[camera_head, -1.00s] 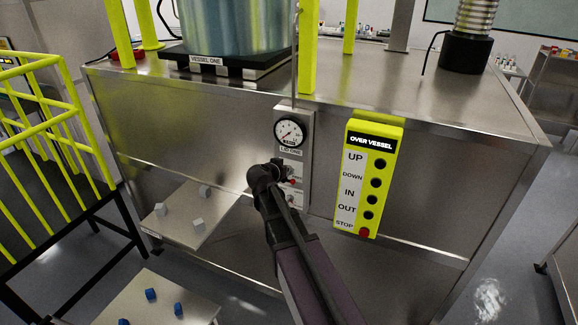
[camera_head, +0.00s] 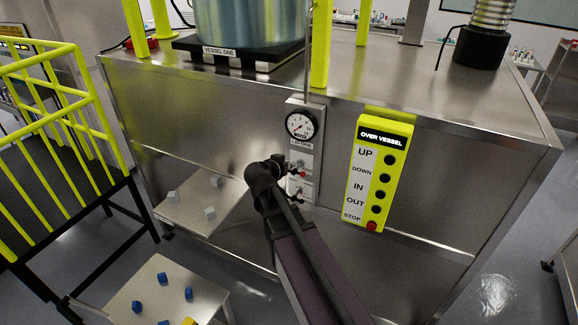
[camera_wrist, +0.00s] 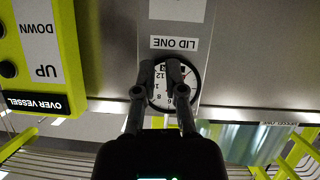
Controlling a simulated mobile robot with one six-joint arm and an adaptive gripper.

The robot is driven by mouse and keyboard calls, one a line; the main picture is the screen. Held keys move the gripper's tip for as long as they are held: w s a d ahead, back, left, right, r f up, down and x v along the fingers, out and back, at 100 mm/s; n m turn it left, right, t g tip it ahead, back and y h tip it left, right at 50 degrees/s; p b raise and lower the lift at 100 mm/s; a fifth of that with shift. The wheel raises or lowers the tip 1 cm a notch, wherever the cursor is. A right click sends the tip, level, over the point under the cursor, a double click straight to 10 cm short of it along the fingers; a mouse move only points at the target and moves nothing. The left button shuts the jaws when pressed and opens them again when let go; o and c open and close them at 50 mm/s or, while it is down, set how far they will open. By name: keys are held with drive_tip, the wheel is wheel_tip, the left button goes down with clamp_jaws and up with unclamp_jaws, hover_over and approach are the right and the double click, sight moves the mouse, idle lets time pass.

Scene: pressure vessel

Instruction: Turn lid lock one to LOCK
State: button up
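The grey lid one panel (camera_head: 317,160) is on the front of the steel cabinet. It carries a round white gauge (camera_head: 300,125), a LID ONE label, and small dark valve-like controls with red parts, an upper one (camera_head: 299,173) and a lower one (camera_head: 298,196). I cannot read which is lid lock one or its position. My gripper (camera_head: 277,166) is at the panel's left edge, near the upper control; contact cannot be told. In the wrist view, which is upside down, my gripper (camera_wrist: 158,66) has its fingers apart, with the gauge (camera_wrist: 160,90) showing between and behind them.
A yellow OVER VESSEL button box (camera_head: 372,175) hangs right of the panel. Vessel one (camera_head: 237,25) stands on top of the cabinet. Small trays with grey cubes (camera_head: 210,214) and blue cubes (camera_head: 136,306) are low at left. A yellow railing (camera_head: 60,110) stands farther left.

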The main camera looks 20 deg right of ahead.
drive_tip(key=o, duration=0.3)
drive_tip(key=shift+w+a+f, duration=0.1)
drive_tip(key=shift+f, duration=0.05)
drive_tip(key=n+h+b, duration=0.2)
drive_tip(key=n+b, duration=0.4)
approach(294, 171)
wheel_tip(294, 171, up, 2)
drive_tip(key=a+f+n+g+h+b, duration=0.2)
drive_tip(key=a+f+n+h+b, duration=0.1)
drive_tip(key=a+n+b, duration=0.2)
drive_tip(key=n+b, duration=0.2)
drive_tip(key=n, duration=0.1)
drive_tip(key=shift+w+f+b, duration=0.25)
drive_tip(key=shift+f+b, duration=0.05)
drive_tip(key=shift+b, duration=0.1)
drive_tip(key=shift+d, duration=0.1)
drive_tip(key=shift+b+x, duration=1)
drive_tip(key=shift+x, duration=5.8)
drive_tip(key=shift+s+r, duration=0.15)
drive_tip(key=shift+s, duration=0.1)
clamp_jaws()
